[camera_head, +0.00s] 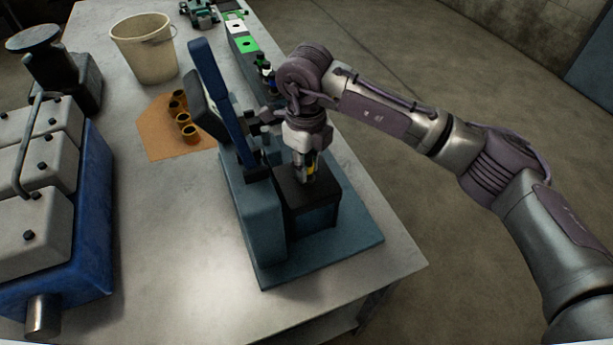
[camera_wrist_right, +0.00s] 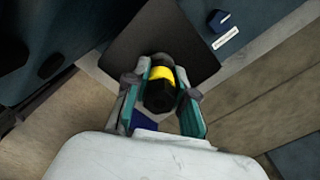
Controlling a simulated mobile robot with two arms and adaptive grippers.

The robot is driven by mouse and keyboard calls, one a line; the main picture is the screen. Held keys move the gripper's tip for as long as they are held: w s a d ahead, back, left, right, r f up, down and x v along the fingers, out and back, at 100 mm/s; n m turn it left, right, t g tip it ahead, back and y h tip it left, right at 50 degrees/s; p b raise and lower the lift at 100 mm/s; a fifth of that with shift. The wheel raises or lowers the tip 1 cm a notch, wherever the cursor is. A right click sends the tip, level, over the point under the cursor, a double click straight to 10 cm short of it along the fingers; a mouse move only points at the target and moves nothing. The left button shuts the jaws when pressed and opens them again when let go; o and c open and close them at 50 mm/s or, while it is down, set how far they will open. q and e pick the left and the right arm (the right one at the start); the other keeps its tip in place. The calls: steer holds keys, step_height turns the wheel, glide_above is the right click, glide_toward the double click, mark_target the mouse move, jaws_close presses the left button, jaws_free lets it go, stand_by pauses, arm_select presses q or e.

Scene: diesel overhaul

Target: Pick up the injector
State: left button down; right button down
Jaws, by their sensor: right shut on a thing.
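The injector (camera_wrist_right: 160,88), black with a yellow band, is between the fingers of my right gripper (camera_wrist_right: 161,95). In the head view a bit of yellow on the injector (camera_head: 312,168) shows below the wrist. My right gripper (camera_head: 307,172) points down over the dark block (camera_head: 314,214) of the blue-grey test stand (camera_head: 262,222) and is shut on the injector. The injector's lower end is hidden, so I cannot tell whether it still sits in the block. My left gripper is not in view.
A blue engine block with grey covers (camera_head: 92,205) stands at the left. A cream bucket (camera_head: 146,48) and an orange mat (camera_head: 158,147) with several brass rings lie behind. A rack with green and white plates (camera_head: 243,44) runs along the far right table edge. The front of the table is clear.

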steer(key=shift+r, duration=0.1)
steer(key=shift+r+b, duration=0.3)
steer(key=shift+r, duration=0.15)
step_height(320, 180, up, 17)
steer(key=b, duration=0.4)
steer(key=c, duration=1.7)
jaws_free()
jaws_close()
